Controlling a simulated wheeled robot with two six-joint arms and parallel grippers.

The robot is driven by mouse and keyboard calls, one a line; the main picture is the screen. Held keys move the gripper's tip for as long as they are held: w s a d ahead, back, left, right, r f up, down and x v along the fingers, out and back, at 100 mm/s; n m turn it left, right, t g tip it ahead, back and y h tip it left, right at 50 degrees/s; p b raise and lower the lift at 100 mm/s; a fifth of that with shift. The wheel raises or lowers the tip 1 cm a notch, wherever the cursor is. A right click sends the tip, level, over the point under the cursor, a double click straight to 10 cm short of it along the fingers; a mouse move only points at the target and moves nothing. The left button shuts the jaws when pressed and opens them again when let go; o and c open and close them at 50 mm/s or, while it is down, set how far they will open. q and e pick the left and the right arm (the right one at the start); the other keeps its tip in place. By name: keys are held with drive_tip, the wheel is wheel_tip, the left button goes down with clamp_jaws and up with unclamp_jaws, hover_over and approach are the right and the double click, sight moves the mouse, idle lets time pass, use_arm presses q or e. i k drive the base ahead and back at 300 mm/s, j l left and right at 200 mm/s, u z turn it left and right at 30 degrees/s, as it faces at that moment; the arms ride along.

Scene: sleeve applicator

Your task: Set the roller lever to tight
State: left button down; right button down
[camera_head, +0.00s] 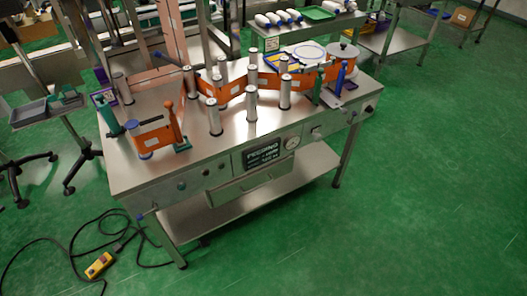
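The sleeve applicator is a steel machine table (180,85) with an orange sleeve web (233,91) threaded around several upright metal rollers (214,117). A blue upright handle (342,76) stands at its right end. An orange-red upright piece (172,122) stands on a green base at the near left, with a blue-topped post (131,127) to its left. A thin dark rod (166,58) lies across the back left. I cannot tell which of these is the roller lever or read its setting. Neither of my grippers is in view.
The front panel has a dark sign (264,153), a round gauge (292,142) and knobs. A yellow pendant (99,265) with black cable lies on the floor at the lower left. A side table with white rolls (280,18) stands behind. The green floor at right is clear.

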sight(140, 216)
drive_tip(key=u, duration=1.2)
